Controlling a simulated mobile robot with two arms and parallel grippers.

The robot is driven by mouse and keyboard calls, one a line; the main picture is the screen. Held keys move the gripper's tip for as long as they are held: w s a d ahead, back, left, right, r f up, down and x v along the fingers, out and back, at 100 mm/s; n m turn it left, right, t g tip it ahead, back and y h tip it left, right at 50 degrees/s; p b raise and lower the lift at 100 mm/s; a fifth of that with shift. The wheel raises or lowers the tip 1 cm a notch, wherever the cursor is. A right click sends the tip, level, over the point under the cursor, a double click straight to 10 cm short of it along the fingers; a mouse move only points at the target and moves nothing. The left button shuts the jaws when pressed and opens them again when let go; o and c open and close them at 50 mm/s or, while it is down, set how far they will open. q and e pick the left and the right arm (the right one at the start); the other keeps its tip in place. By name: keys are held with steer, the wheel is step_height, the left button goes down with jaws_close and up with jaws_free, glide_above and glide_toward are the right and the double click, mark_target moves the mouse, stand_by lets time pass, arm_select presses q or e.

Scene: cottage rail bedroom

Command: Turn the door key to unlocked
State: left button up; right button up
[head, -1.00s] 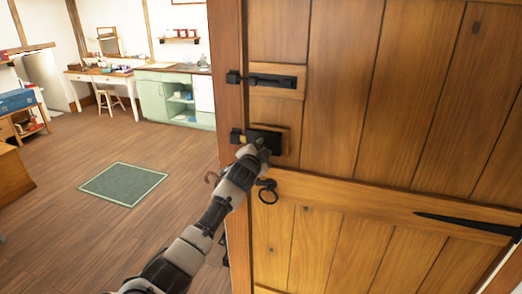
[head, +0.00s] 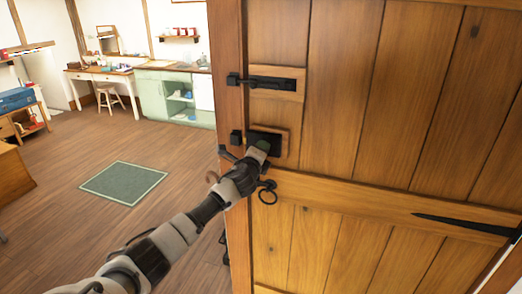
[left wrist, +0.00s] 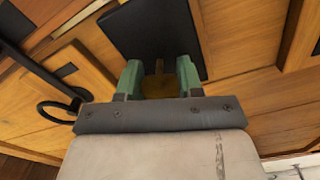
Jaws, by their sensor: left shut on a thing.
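The dark lock case (head: 256,136) is mounted on a wooden block on the plank door (head: 345,100). A small black keeper (head: 236,137) sits left of it on the frame, with no brass showing between them. My left gripper (head: 262,147) is at the front of the lock case. In the left wrist view, its green fingers (left wrist: 158,80) are shut on the brass key (left wrist: 184,78), against the dark lock case (left wrist: 150,32). The key is hidden by the gripper in the head view. My right gripper is out of view.
A black latch (head: 268,82) is above the lock. A black ring handle (head: 268,192) hangs just below my left gripper. The wooden floor on the left is open, with a green rug (head: 123,182). A desk and green cabinet (head: 153,98) stand at the back.

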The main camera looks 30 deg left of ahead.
arm_select(q)
steer(key=m+p, duration=0.1)
steer(key=m, duration=0.2)
steer(key=shift+m, duration=0.4)
steer(key=m+p, duration=0.1)
steer(key=m, duration=0.2)
steer(key=shift+m, duration=0.3)
steer(key=m+p, duration=0.2)
steer(key=m, duration=0.2)
steer(key=shift+a+f+m+p, duration=0.1)
steer(key=shift+m+p, duration=0.35)
steer(key=shift+m, duration=0.85)
steer(key=o, duration=0.9)
steer(key=shift+o, duration=0.2)
steer(key=b+v, duration=0.2)
steer(key=v, duration=0.8)
steer(key=shift+s, duration=0.4)
